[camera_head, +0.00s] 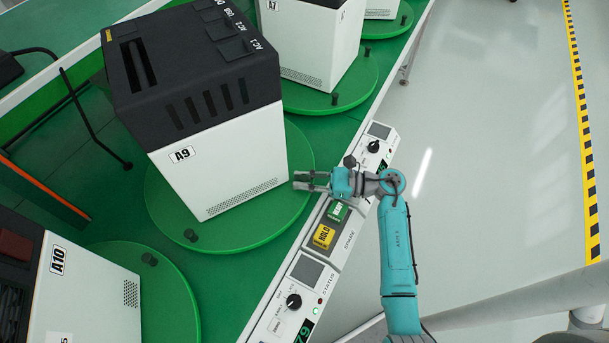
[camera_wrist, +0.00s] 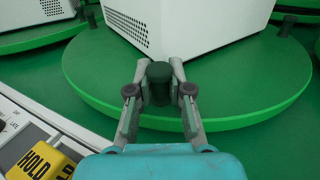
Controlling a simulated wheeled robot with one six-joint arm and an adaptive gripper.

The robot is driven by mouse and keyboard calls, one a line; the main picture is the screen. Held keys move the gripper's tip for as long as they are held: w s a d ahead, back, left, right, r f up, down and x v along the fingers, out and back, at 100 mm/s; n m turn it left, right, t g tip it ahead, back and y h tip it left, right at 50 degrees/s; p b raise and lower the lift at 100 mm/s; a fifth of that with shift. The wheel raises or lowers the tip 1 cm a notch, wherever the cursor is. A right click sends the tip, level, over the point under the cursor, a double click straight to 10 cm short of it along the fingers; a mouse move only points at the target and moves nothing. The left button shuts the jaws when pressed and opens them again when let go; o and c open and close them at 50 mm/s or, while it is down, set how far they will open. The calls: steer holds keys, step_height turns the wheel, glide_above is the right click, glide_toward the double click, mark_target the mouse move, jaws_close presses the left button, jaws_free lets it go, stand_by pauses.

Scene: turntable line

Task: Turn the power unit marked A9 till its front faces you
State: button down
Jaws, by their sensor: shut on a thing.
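The power unit marked A9 (camera_head: 225,160), white with a black top part, stands on a round green turntable (camera_head: 240,232). Its face with the A9 label (camera_head: 182,154) and a vent grille is turned toward the lower part of the head view. My gripper (camera_head: 300,181) is at the turntable's right rim, beside the unit's lower corner. In the wrist view, my gripper (camera_wrist: 160,82) is shut around a dark upright peg (camera_wrist: 158,88) on the turntable rim (camera_wrist: 235,118). The unit's white lower corner (camera_wrist: 185,25) is just behind the peg. The unit's far sides are hidden.
Another peg (camera_head: 190,235) stands on the same turntable. Unit A10 (camera_head: 80,290) is at lower left and unit A7 (camera_head: 310,40) is above. A control strip with a yellow HOLD block (camera_head: 324,237), a green block (camera_head: 338,211) and a knob (camera_head: 293,301) runs below my gripper.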

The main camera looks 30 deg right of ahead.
steer(key=c, duration=1.1)
jaws_free()
steer(key=shift+o, duration=0.2)
steer(key=v, duration=1.2)
steer(key=shift+d, duration=0.1)
jaws_close()
